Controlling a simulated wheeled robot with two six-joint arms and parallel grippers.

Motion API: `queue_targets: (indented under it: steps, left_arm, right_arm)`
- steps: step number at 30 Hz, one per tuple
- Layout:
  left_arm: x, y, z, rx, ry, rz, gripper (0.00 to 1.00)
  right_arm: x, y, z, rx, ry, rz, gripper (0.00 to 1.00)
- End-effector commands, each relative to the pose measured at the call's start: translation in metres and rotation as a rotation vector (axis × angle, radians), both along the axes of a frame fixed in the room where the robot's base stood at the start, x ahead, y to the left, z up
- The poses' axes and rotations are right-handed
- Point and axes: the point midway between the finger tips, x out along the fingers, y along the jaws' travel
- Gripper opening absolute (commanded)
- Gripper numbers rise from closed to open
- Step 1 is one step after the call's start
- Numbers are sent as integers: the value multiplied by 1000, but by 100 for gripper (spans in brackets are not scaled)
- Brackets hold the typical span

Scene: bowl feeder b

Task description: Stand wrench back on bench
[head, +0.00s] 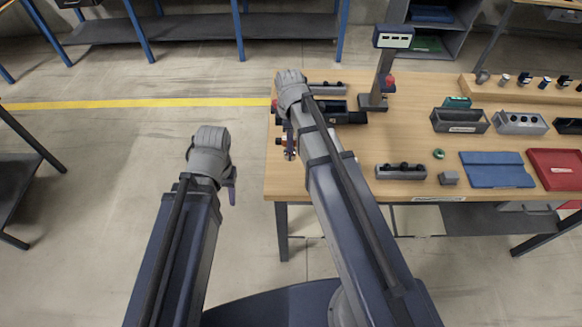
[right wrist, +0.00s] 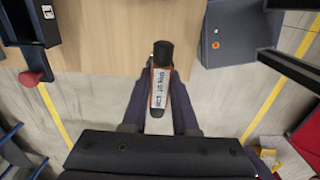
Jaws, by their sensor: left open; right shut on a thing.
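The wrench (right wrist: 160,90) is a short upright-looking piece with a black round end and a white label edged in orange. In the right wrist view it lies between the two fingers of my right gripper (right wrist: 161,100), which is shut on it. In the head view my right gripper (head: 287,135) is at the left edge of the wooden bench (head: 400,145), largely hidden by my arm. Whether the wrench touches the bench I cannot tell. My left gripper (head: 231,184) is open and empty, over the floor left of the bench.
On the bench stand a post with a display (head: 392,38), a grey block with black knobs (head: 401,171), a dark bin (head: 460,121), a blue tray (head: 496,169) and a red tray (head: 556,168). Bare wood lies between them. The floor left of the bench is clear.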

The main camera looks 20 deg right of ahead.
Motion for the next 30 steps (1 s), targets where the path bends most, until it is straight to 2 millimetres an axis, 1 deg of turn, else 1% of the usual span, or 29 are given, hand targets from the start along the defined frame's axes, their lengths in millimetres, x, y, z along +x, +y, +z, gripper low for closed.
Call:
queue_targets:
  steps: [1, 2, 7, 11, 15, 18, 25, 28, 30]
  left_arm:
    - [0, 0, 3, 0, 0, 0, 50]
    - [0, 0, 1, 0, 0, 0, 50]
    - [0, 0, -11, 0, 0, -1, 50]
    - [0, 0, -29, 1, 0, -5, 50]
    - [0, 0, -52, 1, 0, -5, 50]
    - [0, 0, -63, 1, 0, -5, 50]
    - [0, 0, -64, 1, 0, -4, 50]
    - [0, 0, -72, 1, 0, -4, 50]
    - [0, 0, -80, 1, 0, -4, 50]
  right_arm:
    - [0, 0, 3, 0, 0, 0, 0]
    - [0, 0, 1, 0, 0, -1, 0]
    - [0, 0, -11, 0, 0, 0, 0]
    - [0, 0, -29, 0, 0, 0, 0]
    - [0, 0, -52, 0, 0, 0, 0]
    - [0, 0, -63, 0, 0, 0, 0]
    - [0, 0, -64, 0, 0, 0, 0]
    - [0, 0, -72, 0, 0, 0, 0]
    - [0, 0, -80, 0, 0, 0, 0]
